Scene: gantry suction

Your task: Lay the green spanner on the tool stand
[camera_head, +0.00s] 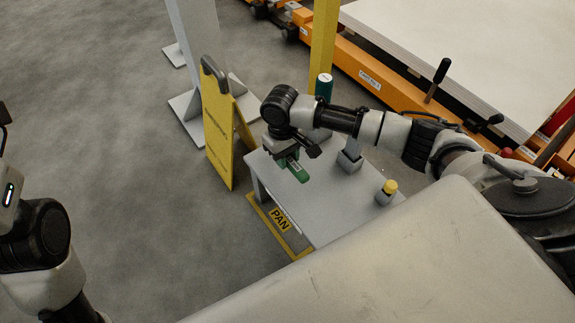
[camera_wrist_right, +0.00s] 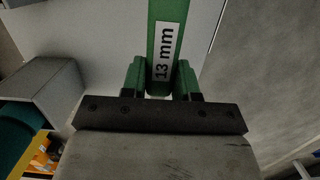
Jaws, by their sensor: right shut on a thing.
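My right gripper (camera_head: 290,156) is shut on the green spanner (camera_head: 299,172), over the far left part of a small grey table, which looks like the tool stand (camera_head: 322,208). I cannot tell whether the spanner touches the table top. Its far end is cut off in the wrist view. My left arm is at the left edge; its gripper is out of view.
A yellow folding sign (camera_head: 216,130) stands left of the table. A dark green cylinder (camera_head: 324,86) is behind my arm.

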